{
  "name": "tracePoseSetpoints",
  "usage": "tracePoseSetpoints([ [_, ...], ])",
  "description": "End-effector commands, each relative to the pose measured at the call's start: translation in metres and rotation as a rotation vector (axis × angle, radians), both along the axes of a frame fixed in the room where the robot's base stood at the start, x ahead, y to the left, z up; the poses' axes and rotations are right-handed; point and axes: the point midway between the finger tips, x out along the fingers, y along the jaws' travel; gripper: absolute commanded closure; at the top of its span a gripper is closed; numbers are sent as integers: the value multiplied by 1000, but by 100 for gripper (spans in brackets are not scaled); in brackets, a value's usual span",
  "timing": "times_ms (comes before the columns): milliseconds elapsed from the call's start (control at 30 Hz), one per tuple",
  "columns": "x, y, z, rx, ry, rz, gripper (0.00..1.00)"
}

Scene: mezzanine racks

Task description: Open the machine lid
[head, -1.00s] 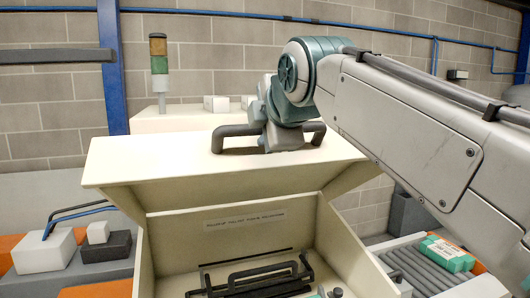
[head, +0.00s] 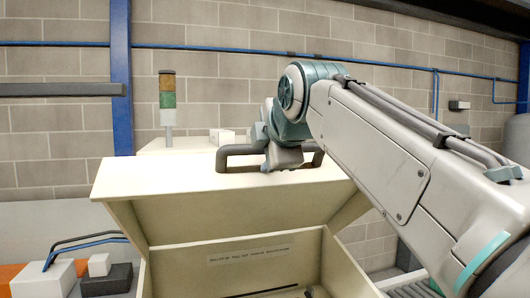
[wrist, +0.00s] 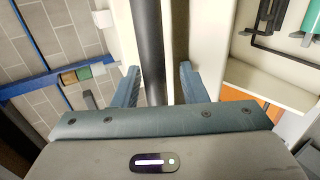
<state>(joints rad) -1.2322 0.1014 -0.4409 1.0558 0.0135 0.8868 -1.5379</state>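The machine lid (head: 170,180) is a cream panel that stands raised and tilted over the open cream machine body (head: 345,270). Its dark handle (head: 237,150) is a bar on top of the lid. My gripper (head: 283,160) is at the middle of the handle. In the wrist view the dark bar (wrist: 150,40) passes between the two fingers of my gripper (wrist: 160,80). The left finger is close to the bar, and a gap shows between the bar and the right finger. The fingertips' far ends are partly hidden in the head view.
A signal beacon (head: 167,105) stands behind the lid. At the left are a white block (head: 45,280) and a dark block (head: 107,279). A roller conveyor (head: 410,283) lies at lower right, partly behind my arm. Blue posts and a brick wall are behind.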

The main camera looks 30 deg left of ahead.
Motion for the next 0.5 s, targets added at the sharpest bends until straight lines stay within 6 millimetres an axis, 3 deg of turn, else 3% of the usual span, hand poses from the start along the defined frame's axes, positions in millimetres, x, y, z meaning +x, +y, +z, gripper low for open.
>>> tracePoseSetpoints([
  [267, -2, -1, 0, -1, 2, 1, 60],
  [500, -23, -24, 15, 2, 0, 0, 60],
])
